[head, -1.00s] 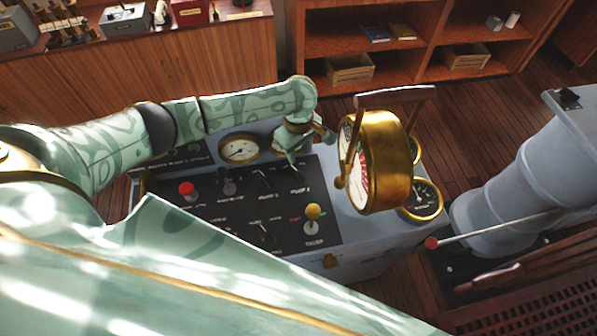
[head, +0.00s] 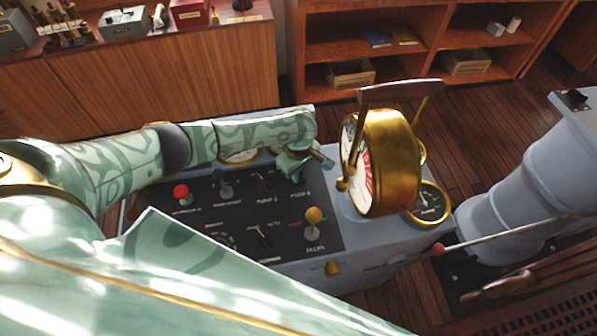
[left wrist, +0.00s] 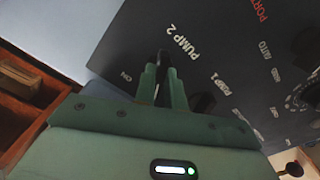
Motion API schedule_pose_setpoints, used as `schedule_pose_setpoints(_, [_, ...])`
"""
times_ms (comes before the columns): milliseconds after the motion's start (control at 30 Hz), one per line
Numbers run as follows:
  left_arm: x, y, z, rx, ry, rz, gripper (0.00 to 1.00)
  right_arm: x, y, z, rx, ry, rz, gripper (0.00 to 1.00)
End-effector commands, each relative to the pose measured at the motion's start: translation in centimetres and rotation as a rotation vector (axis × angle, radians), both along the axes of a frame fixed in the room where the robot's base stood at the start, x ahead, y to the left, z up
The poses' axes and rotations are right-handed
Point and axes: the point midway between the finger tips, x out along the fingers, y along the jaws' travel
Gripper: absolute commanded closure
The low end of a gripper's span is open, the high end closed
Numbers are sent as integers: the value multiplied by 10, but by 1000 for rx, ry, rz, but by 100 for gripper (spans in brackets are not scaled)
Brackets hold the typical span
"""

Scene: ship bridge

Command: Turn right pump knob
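The right pump knob (left wrist: 163,60), black and beside the "PUMP 2" label, sits between the fingertips of my left gripper (left wrist: 163,80) in the left wrist view. The fingers are close together on either side of it, with its tip showing past them. In the head view my left gripper (head: 300,170) is low over the panel's upper right, and hides most of that knob. The pump 1 knob (head: 262,181) is just left of it; it also shows in the left wrist view (left wrist: 203,104), dark and partly hidden. My right gripper is not in view.
The black panel (head: 205,222) also carries a red-topped lever (head: 181,192) and a yellow-topped lever (head: 314,216). A large brass telegraph (head: 390,160) with a wooden handle stands close right of my gripper.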

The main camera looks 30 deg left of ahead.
Motion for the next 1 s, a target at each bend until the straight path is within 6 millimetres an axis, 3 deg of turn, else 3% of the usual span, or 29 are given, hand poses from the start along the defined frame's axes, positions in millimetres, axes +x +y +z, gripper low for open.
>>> schedule_pose_setpoints(267, [0, 0, 2, -1, 1, -11, 100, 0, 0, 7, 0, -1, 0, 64])
schedule_pose_setpoints(467, [-2, -1, 7, -4, 6, -76, 100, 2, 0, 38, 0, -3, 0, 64])
schedule_pose_setpoints(700, [-4, -3, 8, -6, 8, -252, 100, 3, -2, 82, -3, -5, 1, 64])
schedule_pose_setpoints(1000, [-3, 0, 0, -3, 3, -541, 100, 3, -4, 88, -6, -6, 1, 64])
